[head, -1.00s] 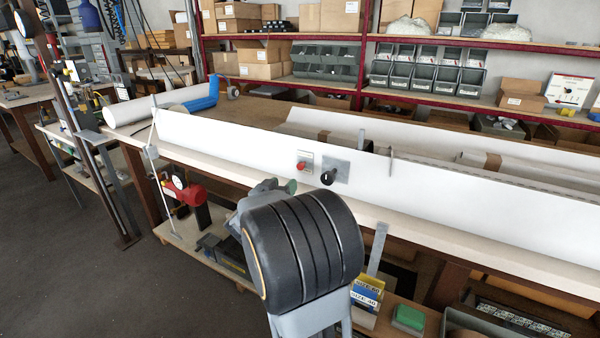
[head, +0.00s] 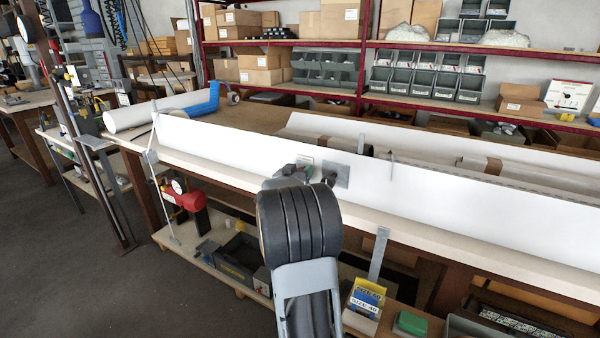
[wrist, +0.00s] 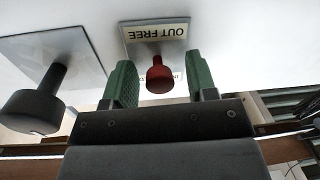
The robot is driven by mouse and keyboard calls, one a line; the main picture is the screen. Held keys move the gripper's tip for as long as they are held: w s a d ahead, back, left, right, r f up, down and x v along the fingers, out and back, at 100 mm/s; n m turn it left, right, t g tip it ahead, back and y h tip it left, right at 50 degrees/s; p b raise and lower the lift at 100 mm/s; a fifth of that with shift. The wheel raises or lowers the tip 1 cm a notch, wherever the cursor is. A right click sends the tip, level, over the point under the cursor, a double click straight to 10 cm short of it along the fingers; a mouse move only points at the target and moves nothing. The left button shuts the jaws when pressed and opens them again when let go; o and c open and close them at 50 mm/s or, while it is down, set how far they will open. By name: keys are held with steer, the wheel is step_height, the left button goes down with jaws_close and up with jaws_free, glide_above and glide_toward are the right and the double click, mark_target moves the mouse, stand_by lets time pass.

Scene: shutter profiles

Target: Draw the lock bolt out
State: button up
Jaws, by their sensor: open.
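The lock bolt shows in the wrist view as a red knob (wrist: 159,77) on a small plate (wrist: 158,35) reading "OUT FREE", upside down there. My gripper (wrist: 159,83) is open, with one green finger on each side of the red knob and a gap on both sides. I cannot tell how deep the knob sits between the fingers. A black knob (wrist: 34,108) on a grey plate (wrist: 65,52) is to the left. In the head view my arm hides the red knob and my fingertips; the grey plate (head: 341,173) shows just right of them.
The white profile (head: 450,190) stands along the workbench's front edge (head: 450,234). A clear roll, a blue part (head: 203,101) and a white tube (head: 150,112) lie behind it. A grey upright (head: 379,252) and small boxes (head: 365,296) are below right.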

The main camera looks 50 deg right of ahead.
jaws_close()
stand_by(0.5)
